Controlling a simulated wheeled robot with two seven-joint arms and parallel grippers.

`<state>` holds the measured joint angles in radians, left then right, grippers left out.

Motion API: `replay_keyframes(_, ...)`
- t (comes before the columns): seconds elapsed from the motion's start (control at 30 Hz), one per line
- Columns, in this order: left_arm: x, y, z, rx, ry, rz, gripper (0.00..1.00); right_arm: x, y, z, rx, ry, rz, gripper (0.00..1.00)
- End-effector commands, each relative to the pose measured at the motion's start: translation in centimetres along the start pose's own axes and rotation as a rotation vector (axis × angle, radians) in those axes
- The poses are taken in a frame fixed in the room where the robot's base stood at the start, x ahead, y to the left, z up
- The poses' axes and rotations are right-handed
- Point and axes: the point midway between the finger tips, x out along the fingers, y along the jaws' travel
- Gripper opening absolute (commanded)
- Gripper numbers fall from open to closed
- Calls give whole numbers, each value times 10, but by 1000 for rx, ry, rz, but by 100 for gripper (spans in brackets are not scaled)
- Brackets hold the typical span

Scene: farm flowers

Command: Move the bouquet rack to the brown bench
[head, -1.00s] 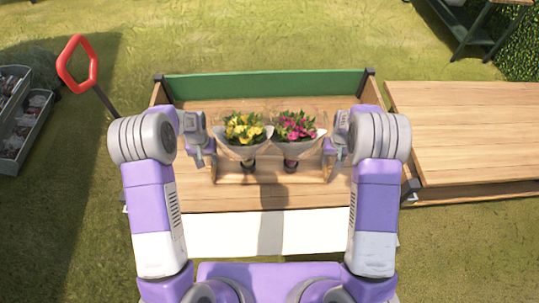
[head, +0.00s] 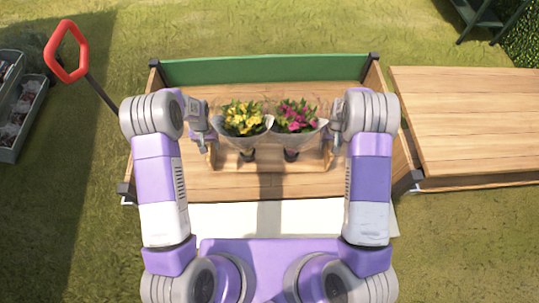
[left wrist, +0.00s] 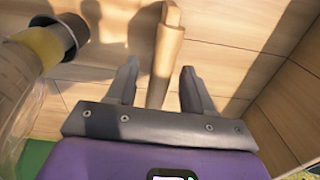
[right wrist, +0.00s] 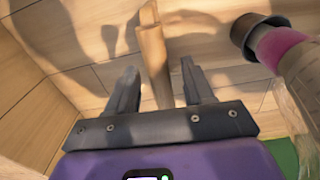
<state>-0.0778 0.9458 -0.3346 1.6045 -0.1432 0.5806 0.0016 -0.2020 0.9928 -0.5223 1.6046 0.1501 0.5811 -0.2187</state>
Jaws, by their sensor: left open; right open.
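The wooden bouquet rack (head: 272,173) stands in the wooden cart, holding a yellow bouquet (head: 243,118) and a pink bouquet (head: 297,116), both in wrapping. My left gripper (head: 208,147) is at the rack's left end, and my right gripper (head: 335,143) is at its right end. In the left wrist view, a wooden end piece of the rack (left wrist: 166,55) lies between the open fingers (left wrist: 158,74). In the right wrist view, the other end piece (right wrist: 153,55) lies between open fingers (right wrist: 160,72). Contact cannot be made out. The brown bench (head: 475,120) is at right.
The cart (head: 235,187) has a green back panel (head: 265,69) and a red handle (head: 67,52) at left. The bench's visible top is bare and close to the cart's right side. Grey crates (head: 22,120) stand at far left.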

Motion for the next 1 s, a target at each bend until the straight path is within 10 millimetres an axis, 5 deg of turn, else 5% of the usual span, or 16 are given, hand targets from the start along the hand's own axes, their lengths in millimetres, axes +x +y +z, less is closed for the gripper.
replay_keyframes(0.2, 23, 0, 0, 0, 0, 0, 52, 23, 0, 0, 0, -1, -1, 52)
replay_keyframes(0.57, 27, 0, 0, 0, 1, 0, 52, 27, 0, 0, -1, 0, -1, 52)
replay_keyframes(0.9, 27, 0, 0, 0, 1, 0, 0, 27, 0, 0, 0, 0, -1, 0)
replay_keyframes(1.0, 27, 0, 0, 0, 1, 0, 0, 27, 0, 0, 0, 0, -1, 0)
